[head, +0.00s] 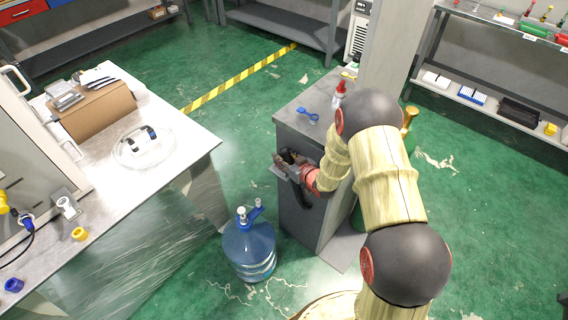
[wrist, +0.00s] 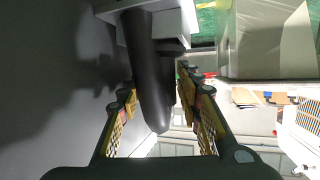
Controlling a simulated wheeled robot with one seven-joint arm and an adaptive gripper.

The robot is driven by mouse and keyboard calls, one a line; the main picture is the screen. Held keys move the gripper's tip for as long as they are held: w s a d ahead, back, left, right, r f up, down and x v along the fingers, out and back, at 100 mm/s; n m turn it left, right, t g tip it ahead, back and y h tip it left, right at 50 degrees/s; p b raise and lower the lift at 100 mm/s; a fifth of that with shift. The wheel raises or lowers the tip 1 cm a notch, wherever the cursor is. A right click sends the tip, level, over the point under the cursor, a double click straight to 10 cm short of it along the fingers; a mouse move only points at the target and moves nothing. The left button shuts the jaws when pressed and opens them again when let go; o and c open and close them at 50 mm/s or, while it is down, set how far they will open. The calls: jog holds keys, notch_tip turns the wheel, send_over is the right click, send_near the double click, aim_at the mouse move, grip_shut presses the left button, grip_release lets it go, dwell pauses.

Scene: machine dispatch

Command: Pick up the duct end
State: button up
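The duct end looks to be the dark, round-tipped tube (wrist: 152,75) in the wrist view. It hangs from a pale grey holder and also shows as a dark curved piece (head: 304,196) on the side of the grey cabinet in the head view. My gripper (wrist: 156,88) has its fingers apart, one on each side of the tube, with narrow gaps at the fingertips. In the head view my gripper (head: 294,164) is at the holder on the cabinet side, partly hidden by its own wrist.
The grey cabinet (head: 300,235) carries a red-capped bottle (head: 339,92) and a blue tool (head: 308,114) on top. A blue water jug (head: 249,248) stands on the floor close by. A workbench (head: 185,145) is on the left; green floor lies between.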

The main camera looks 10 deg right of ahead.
jog(key=shift+c, duration=1.2)
grip_shut()
